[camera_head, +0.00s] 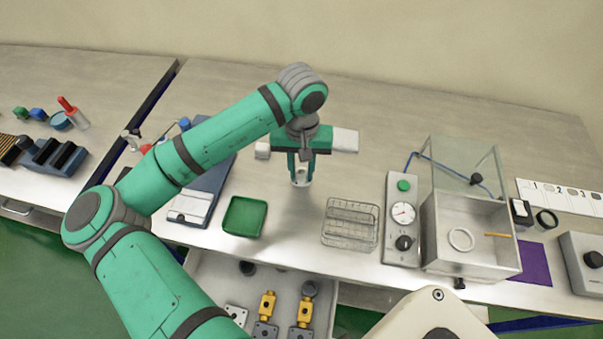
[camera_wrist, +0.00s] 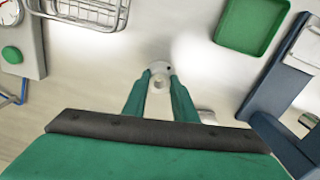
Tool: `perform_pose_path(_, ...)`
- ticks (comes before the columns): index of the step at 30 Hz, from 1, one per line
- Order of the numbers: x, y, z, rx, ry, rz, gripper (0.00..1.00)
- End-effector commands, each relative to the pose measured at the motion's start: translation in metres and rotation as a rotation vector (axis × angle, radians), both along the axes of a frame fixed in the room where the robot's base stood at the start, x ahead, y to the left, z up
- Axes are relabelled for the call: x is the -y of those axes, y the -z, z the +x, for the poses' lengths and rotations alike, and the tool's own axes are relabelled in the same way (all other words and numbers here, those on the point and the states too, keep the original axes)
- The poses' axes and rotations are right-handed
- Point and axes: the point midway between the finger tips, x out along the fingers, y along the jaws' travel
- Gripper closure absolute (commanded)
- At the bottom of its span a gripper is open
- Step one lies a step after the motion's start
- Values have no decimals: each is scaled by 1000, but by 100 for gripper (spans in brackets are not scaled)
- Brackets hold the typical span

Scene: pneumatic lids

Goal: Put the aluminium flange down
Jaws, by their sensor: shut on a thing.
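The aluminium flange (camera_head: 301,181) is a small pale silver piece between my fingertips in the head view. My gripper (camera_head: 300,176) points down over the worktop, behind the gap between the green tray and the wire basket. In the wrist view my gripper (camera_wrist: 158,82) is shut on the flange (camera_wrist: 160,67), whose rounded end with a dark hole sticks out past the fingertips. The fingers hide the rest of it. I cannot tell whether it touches the worktop (camera_head: 285,225).
The empty green tray (camera_head: 244,217) lies front left of my gripper, and the wire basket (camera_head: 350,223) front right. A gauge panel (camera_head: 402,218) and an open metal box (camera_head: 470,240) with a clear raised lid (camera_head: 465,168) stand further right. Bare worktop surrounds my gripper.

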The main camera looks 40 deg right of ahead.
Motion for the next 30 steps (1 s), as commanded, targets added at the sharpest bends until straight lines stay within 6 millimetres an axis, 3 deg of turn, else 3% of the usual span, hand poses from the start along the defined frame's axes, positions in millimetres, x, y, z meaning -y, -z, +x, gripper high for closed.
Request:
perform_pose_path(6,-1,22,-1,0,0,1,98)
perform_pose_path(19,-1,28,-1,-2,0,-1,98)
perform_pose_path(20,-1,27,-1,-1,0,0,68)
perform_pose_path(21,-1,27,-1,-1,0,0,58)
perform_pose_path(30,-1,26,-1,-1,0,0,56)
